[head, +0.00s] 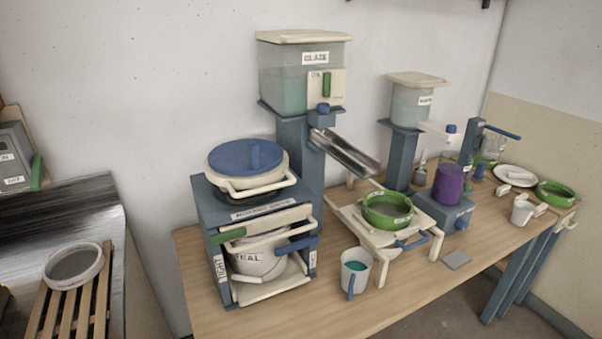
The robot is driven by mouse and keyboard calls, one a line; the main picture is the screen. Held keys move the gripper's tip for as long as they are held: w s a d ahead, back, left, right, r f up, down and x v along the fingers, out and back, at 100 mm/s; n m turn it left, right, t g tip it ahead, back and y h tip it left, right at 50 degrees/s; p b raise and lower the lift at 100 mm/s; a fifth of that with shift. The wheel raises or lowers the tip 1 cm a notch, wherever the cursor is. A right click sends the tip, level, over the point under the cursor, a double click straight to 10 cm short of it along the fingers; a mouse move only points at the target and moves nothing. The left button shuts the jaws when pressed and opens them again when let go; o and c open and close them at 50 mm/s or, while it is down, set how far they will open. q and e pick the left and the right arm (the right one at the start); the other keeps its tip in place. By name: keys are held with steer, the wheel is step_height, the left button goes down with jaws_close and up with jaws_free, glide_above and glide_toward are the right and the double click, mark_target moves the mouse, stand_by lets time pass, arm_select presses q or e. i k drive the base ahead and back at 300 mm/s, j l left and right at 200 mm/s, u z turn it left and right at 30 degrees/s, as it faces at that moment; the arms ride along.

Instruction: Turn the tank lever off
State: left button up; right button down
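The glaze tank (285,85) is a clear box with a cream lid and a label reading GLAZE, part filled with pale green liquid. It stands on a blue column at the back. A cream plate (339,90) on its right front bears the mark ON and a green lever (326,85), which stands upright. Below it is a blue spout piece (323,108), above a sloping metal chute (345,152). I cannot make out any liquid flowing on the chute. Neither of my grippers is in view.
A blue stand (250,215) holds a lidded pot and a white bucket (258,258). A green-rimmed sieve (387,208) sits on a cream frame below the chute. A smaller tank (410,105), purple container (448,184) and white jug (355,270) also stand on the table.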

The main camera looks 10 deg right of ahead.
mark_target(326, 77)
steer(key=l+u, duration=0.3)
steer(key=l, duration=0.4)
steer(key=k+l+u, duration=0.15)
steer(key=l+u, duration=0.15)
steer(key=l, duration=0.4)
